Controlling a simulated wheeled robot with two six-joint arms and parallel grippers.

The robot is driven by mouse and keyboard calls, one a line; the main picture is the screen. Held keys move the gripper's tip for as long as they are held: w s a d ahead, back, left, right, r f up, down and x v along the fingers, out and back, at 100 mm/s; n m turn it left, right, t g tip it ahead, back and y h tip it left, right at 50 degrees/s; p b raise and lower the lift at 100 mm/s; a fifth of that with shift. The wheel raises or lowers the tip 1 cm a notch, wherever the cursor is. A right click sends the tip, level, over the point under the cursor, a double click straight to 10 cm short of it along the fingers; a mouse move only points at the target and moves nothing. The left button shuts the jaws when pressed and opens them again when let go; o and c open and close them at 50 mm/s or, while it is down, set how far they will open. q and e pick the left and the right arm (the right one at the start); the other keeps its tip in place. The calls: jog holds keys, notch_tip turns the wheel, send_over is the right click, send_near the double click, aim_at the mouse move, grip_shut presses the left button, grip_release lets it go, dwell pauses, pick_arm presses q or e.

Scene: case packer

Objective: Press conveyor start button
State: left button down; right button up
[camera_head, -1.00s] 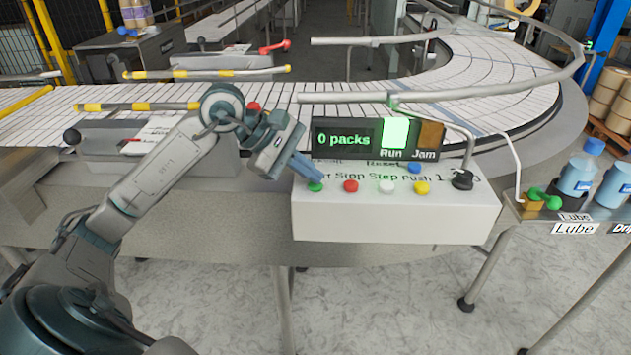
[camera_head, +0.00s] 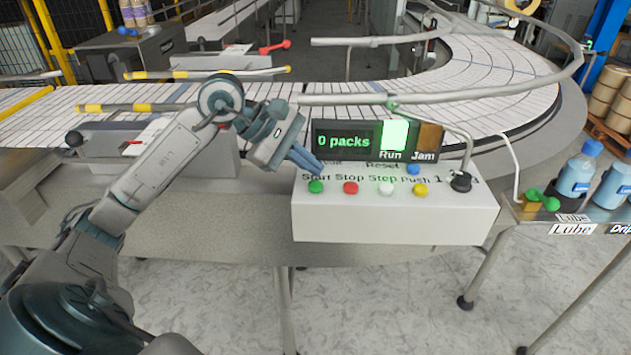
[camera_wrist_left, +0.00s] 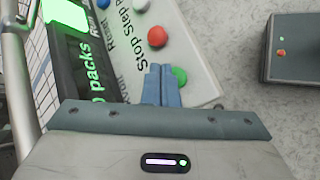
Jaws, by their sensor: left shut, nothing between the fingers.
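The control box (camera_head: 393,220) is white, with a row of buttons on its sloped top. The green start button (camera_head: 316,187) is at its left end, above it the printed word Start. My left gripper (camera_head: 307,160) is shut and empty. Its blue fingertips are a little behind and above the green button, apart from it in the head view. In the left wrist view, the fingers (camera_wrist_left: 161,86) point at the panel with the green button (camera_wrist_left: 179,76) just right of them, partly hidden. The display (camera_head: 343,141) reads "0 packs", and the Run lamp (camera_head: 394,134) is lit. My right gripper is not in view.
Red (camera_head: 351,188), white (camera_head: 386,188) and yellow (camera_head: 420,189) buttons sit to the right of the green one, with a blue button (camera_head: 413,169) behind. A black knob (camera_head: 461,182) is at the box's right end. The conveyor (camera_head: 480,75) curves behind; bottles (camera_head: 577,176) stand at right.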

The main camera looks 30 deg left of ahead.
aim_at(310, 183)
pick_arm(q)
jog(key=shift+r+p, duration=1.3)
jog(key=shift+r, duration=1.05)
jog(key=shift+a+f, duration=0.1)
